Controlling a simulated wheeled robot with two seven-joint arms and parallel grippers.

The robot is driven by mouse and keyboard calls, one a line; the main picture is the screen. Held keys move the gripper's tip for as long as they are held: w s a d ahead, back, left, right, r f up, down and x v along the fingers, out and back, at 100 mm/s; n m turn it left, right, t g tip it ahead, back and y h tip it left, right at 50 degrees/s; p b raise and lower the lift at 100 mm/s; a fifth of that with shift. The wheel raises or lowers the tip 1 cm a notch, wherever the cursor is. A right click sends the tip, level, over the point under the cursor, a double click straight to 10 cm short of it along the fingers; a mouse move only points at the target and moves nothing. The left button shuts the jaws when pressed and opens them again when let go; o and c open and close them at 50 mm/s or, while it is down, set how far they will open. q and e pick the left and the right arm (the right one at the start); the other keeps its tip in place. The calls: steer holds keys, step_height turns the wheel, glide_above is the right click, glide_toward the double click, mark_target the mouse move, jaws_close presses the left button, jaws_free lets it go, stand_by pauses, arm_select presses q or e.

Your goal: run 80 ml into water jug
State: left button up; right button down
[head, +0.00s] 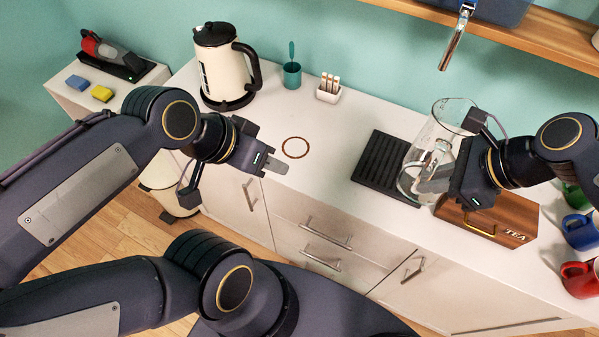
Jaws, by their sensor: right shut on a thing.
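The clear glass water jug (440,130) is at the right of the counter, at the right edge of a black ribbed tray (377,165). My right gripper (436,184) is shut on the jug at its near lower side, by the handle. I cannot tell whether the jug rests on something or hangs just above it, nor its water level. A metal spout (457,38) comes down from a blue container (503,8) on the shelf, above and behind the jug. My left gripper (277,163) is over the counter's front edge, empty; its finger gap is unclear.
A wooden TEA box (510,222) sits beside the jug, with blue (579,230) and red (580,279) mugs further right. A cream kettle (222,70), teal cup (292,76) and small white holder (328,92) stand at the back left. The mid-left counter is clear around a brown ring stain (295,139).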

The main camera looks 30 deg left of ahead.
steer(key=shift+w+r, duration=0.1)
steer(key=shift+r, duration=0.25)
arm_select(q)
steer(key=shift+s+d+f+n, duration=0.2)
steer(key=shift+s+f+n, duration=0.3)
steer(key=shift+f+n, duration=0.15)
steer(key=shift+s+d+f+n, duration=0.15)
steer(key=shift+s+f+n, duration=0.35)
steer(key=shift+f+n, duration=0.15)
arm_select(e)
steer(key=shift+r, duration=2.8)
